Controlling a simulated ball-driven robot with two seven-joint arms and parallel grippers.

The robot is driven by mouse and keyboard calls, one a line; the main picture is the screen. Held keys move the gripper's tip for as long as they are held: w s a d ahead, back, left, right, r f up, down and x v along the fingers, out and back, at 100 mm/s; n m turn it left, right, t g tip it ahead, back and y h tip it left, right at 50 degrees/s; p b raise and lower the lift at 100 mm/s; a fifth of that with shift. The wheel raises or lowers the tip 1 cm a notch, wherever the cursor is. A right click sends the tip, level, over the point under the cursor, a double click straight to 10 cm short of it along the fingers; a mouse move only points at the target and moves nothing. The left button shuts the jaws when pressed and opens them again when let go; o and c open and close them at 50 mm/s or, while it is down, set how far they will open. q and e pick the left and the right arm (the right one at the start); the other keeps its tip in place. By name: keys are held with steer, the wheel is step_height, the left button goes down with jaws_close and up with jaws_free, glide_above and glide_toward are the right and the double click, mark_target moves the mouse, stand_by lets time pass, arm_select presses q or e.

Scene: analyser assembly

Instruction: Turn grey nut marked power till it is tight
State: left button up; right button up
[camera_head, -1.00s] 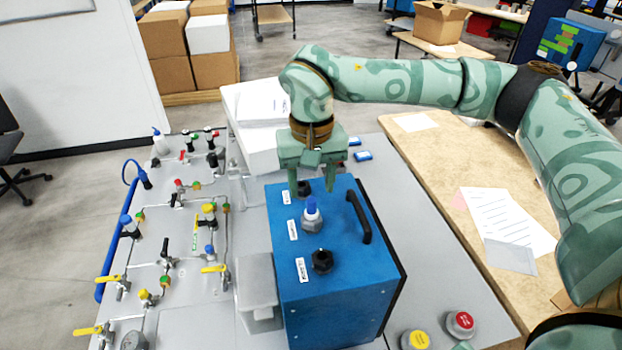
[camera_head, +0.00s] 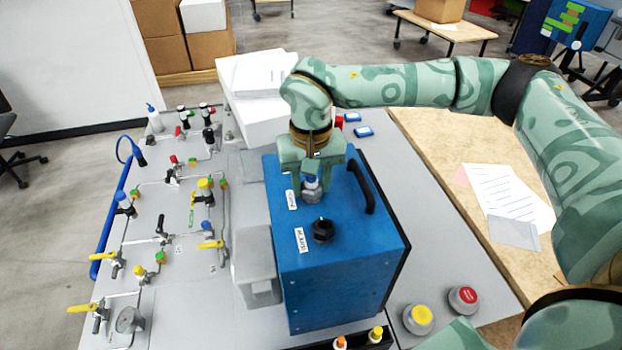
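The blue analyser box (camera_head: 345,270) stands on the grey panel, with a black handle (camera_head: 361,186) on its top. A grey nut (camera_head: 313,196) with a blue fitting in it sits on the box top, in the middle of a row. A white label (camera_head: 292,199) is beside it, too small to read. My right gripper (camera_head: 313,184) points down over the box, its fingers apart at the grey nut, to either side of or just behind it. I cannot tell whether they touch it. A black nut (camera_head: 322,231) sits nearer, beside another label. My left gripper is not in view.
Left of the box are pipes and valves with yellow levers (camera_head: 80,309), and a grey block (camera_head: 256,266). A yellow button (camera_head: 418,318) and a red button (camera_head: 463,299) are at front right. White boxes (camera_head: 255,120) stand behind. A wooden table with papers (camera_head: 508,195) is right.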

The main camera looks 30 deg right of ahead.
steer(key=c, duration=0.5)
steer(key=m, duration=0.3)
steer(key=shift+m+p, duration=0.3)
steer(key=shift+m, duration=0.1)
steer(key=m, duration=0.6)
steer(key=shift+m, duration=0.4)
steer(key=m, duration=0.6)
steer(key=shift+m, duration=0.4)
steer(key=m, duration=0.6)
steer(key=shift+m, duration=0.3)
steer(key=o, duration=0.9)
